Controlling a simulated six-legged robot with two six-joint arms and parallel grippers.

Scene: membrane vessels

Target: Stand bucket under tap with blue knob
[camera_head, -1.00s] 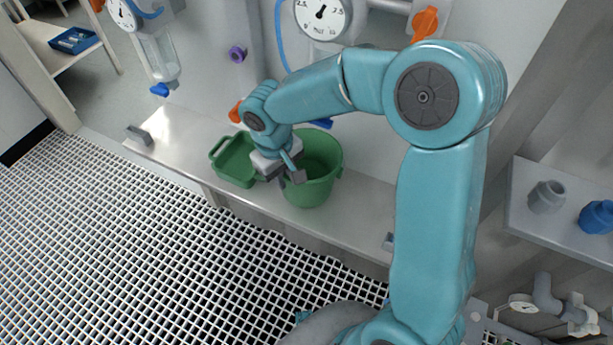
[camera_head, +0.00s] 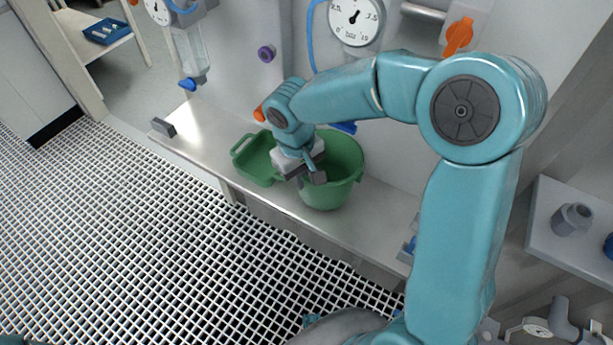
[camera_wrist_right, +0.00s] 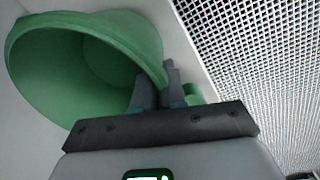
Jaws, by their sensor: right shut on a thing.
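The green bucket (camera_head: 345,185) stands on the pale bench at the middle of the head view. My right gripper (camera_head: 306,178) is shut on its near-left rim. In the right wrist view the bucket (camera_wrist_right: 75,60) shows its open mouth, with the fingertips (camera_wrist_right: 155,92) at its rim. A blue knob (camera_head: 188,84) sits under a clear vessel (camera_head: 190,50) at the upper left, left of the bucket. Another blue part (camera_head: 345,128) shows behind the bucket, partly hidden by my right arm. My left gripper is not in view.
A grey block (camera_head: 163,127) is at the bench's left end. The bench (camera_head: 205,135) is clear between them.

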